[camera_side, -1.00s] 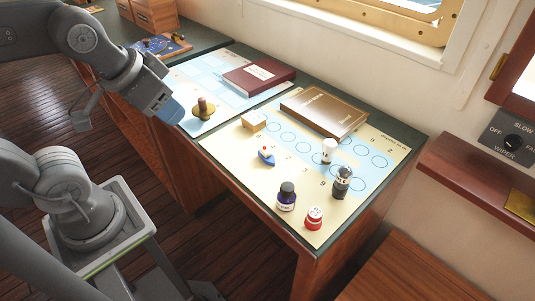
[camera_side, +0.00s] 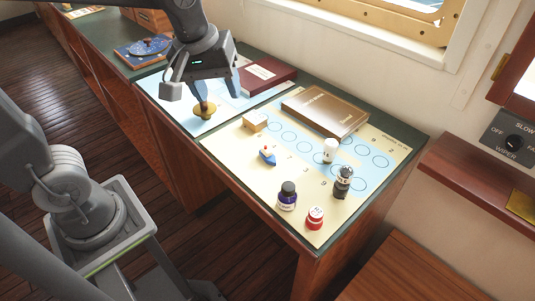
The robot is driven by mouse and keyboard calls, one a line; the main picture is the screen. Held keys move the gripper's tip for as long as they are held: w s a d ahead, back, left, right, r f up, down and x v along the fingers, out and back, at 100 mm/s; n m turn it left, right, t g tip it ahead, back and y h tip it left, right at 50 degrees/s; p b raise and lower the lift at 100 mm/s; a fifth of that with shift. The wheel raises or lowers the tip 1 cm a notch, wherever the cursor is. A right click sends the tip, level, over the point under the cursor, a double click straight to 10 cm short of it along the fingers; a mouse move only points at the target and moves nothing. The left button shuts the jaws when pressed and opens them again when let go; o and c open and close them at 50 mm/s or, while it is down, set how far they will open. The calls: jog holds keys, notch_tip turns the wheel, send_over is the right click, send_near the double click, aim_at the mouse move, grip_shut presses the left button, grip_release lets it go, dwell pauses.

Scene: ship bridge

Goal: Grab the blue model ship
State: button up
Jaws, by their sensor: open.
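The blue model ship (camera_side: 267,156) is small, with a blue hull and a whitish and orange top. It sits upright on the cream part of the chart on the desk. My gripper (camera_side: 203,97) is open and empty, up and to the left of the ship in the picture, pointing down. Its fingers appear over or close to the brass stamp with a dark handle (camera_side: 204,110); I cannot tell whether they touch it. The ship is fully visible and apart from the gripper.
Near the ship are a small wooden box (camera_side: 254,122), ink bottle (camera_side: 287,196), red-lidded jar (camera_side: 315,217), dark figure (camera_side: 342,182) and white cylinder (camera_side: 329,150). A brown book (camera_side: 325,111) and maroon book (camera_side: 262,75) lie behind. Bare chart surrounds the ship.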

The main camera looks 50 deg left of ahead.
aim_at(268, 150)
jog(key=w+d+f+n+g, duration=0.35)
jog(key=w+f+n, duration=0.25)
jog(key=w+n, duration=0.25)
jog(key=shift+t, duration=0.35)
jog(key=f, duration=1.3)
jog(key=shift+w+f, duration=0.15)
jog(key=shift+w, duration=0.15)
jog(key=shift+c, duration=0.2)
jog(key=c, duration=0.9)
jog(key=shift+c, duration=0.2)
